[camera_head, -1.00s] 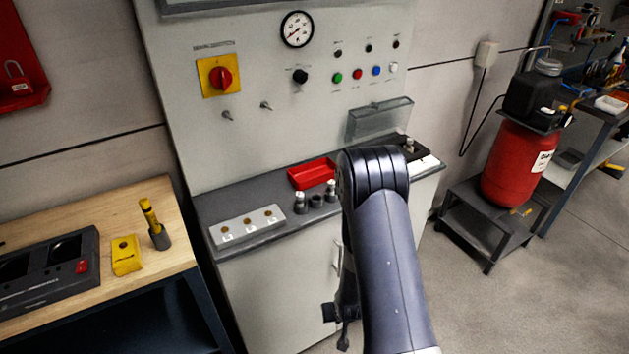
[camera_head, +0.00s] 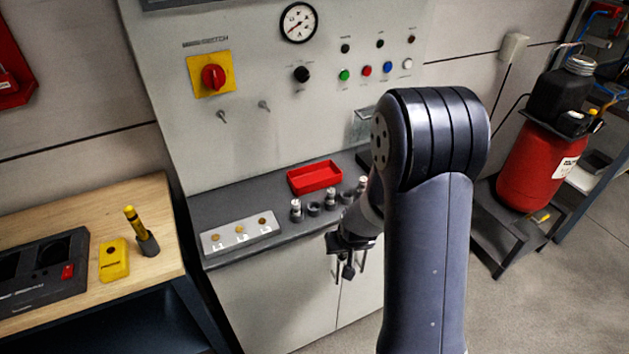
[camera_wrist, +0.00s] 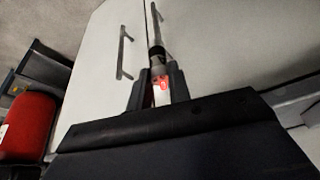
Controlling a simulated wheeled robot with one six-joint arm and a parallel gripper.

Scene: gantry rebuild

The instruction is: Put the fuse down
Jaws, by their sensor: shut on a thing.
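My gripper (camera_head: 347,262) hangs in front of the cabinet, just below the front edge of its ledge (camera_head: 290,234). In the wrist view my gripper (camera_wrist: 157,92) is shut on a slim fuse (camera_wrist: 160,84), pale with a red mark and a grey and dark end pointing away from me. In the head view the fuse is too dark and small to make out clearly. An empty red tray (camera_head: 314,187) lies on the ledge above and left of my gripper. A light plate (camera_head: 226,243) with three brass-coloured spots, marked L1 to L3, lies farther left.
Small white-topped pieces (camera_head: 296,212) stand in a row in front of the tray. Door handles (camera_wrist: 122,55) stick out of the cabinet front near my gripper. A wooden bench (camera_head: 70,222) stands left; a red tank (camera_head: 538,165) stands right.

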